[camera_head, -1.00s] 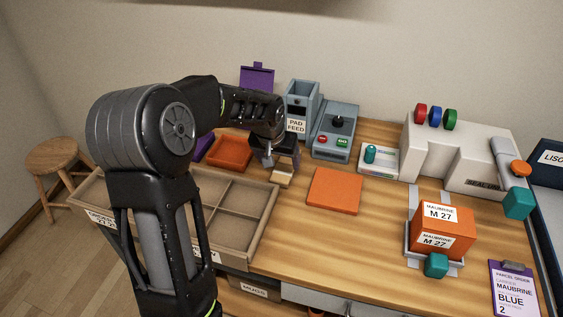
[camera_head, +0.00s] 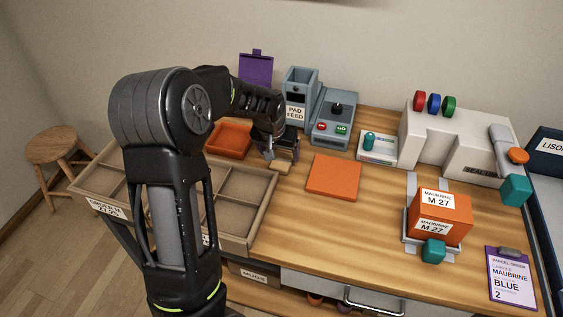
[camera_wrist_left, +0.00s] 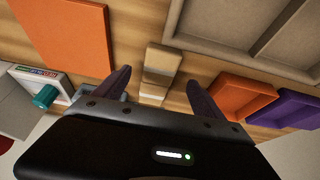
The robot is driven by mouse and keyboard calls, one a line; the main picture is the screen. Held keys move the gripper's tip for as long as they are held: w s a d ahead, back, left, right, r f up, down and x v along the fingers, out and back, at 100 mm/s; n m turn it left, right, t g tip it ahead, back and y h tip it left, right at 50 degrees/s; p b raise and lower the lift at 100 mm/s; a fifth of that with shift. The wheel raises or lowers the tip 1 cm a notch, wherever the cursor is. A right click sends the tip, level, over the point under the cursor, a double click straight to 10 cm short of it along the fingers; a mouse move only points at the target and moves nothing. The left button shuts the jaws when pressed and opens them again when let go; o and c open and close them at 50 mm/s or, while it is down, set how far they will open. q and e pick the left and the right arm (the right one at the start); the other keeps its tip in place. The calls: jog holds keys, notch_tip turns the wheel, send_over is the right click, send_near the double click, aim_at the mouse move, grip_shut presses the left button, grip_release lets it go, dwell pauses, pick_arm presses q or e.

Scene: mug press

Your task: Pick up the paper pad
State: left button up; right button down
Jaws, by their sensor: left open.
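The paper pad looks like a small tan block (camera_head: 282,167) on the wooden table, between the compartment tray and a flat orange square. In the left wrist view the tan block (camera_wrist_left: 163,62) shows stepped, paler layers and lies in line with the gap between the fingers. My left gripper (camera_head: 281,150) is open, just above and behind the block in the head view. Both dark fingers also show in the left wrist view (camera_wrist_left: 159,80), one on each side of the block with gaps. Whether they reach down to its height I cannot tell. My right gripper is out of view.
The compartment tray (camera_head: 262,205) is close on the left, and an orange tray (camera_head: 229,140) stands behind it. The orange square (camera_head: 333,177) lies to the right. The pad feed box (camera_head: 300,95) and a button panel (camera_head: 333,118) stand behind.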

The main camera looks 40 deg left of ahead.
aim_at(281, 160)
pick_arm(q)
jog(key=p+x, duration=0.1)
jog(key=x, duration=0.3)
jog(key=shift+w+f, duration=0.1)
jog(key=shift+f, duration=0.25)
jog(key=shift+c, duration=0.3)
jog(key=c, duration=1.3)
